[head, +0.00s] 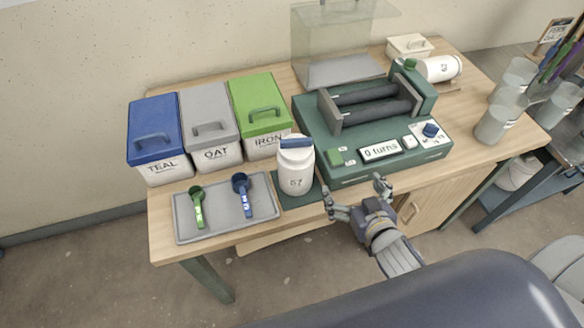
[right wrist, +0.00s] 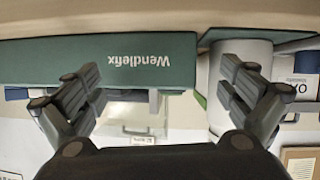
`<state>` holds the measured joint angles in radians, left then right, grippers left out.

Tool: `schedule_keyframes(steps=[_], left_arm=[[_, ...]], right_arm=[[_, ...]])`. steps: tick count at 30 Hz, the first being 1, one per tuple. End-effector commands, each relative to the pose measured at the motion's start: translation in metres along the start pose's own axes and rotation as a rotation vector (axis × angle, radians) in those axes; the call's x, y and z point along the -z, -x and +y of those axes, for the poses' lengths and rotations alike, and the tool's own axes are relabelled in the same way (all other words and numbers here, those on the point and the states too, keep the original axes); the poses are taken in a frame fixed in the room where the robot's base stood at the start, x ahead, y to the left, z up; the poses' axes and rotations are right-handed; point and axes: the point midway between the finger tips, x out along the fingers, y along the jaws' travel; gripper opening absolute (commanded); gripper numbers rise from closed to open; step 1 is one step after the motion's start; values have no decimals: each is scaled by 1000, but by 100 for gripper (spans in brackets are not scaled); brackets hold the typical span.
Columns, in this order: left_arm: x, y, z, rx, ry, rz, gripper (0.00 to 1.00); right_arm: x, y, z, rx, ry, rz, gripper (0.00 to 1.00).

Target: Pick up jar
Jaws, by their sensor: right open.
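A white jar (head: 296,175) with a blue handle on its lid and a dark number on its front stands upright on a small green mat (head: 290,198) at the table's front edge. My right gripper (head: 355,195) is open and empty, to the right of the jar and in front of the green machine. In the right wrist view, which appears upside down, the gripper (right wrist: 162,75) has its fingers spread. The pale jar body (right wrist: 232,62) shows partly behind the right-hand finger, not between the fingers. My left gripper is not in view.
The green roller machine (head: 340,165) has a "0 turns" display. A grey tray (head: 215,232) holds a green scoop (head: 197,207) and a blue scoop (head: 243,197). Lidded bins (head: 208,140) stand behind. Another white jar (head: 440,68) lies on its side; grey cups (head: 495,125) stand right.

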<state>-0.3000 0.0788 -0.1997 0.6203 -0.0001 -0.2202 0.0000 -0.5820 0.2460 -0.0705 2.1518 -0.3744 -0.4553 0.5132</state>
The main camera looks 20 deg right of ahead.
Motion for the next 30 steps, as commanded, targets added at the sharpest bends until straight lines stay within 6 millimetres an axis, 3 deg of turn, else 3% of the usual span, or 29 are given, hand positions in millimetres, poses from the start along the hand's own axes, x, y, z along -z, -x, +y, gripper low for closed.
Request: schedule_keyframes(steps=[9, 20, 30], left_arm=[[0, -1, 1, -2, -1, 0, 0], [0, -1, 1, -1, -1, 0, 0], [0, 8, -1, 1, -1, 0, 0]], right_arm=[[40, 7, -30, 234, 13, 306, 98], [45, 28, -62, 453, 21, 419, 98], [62, -2, -80, 461, 20, 424, 98]])
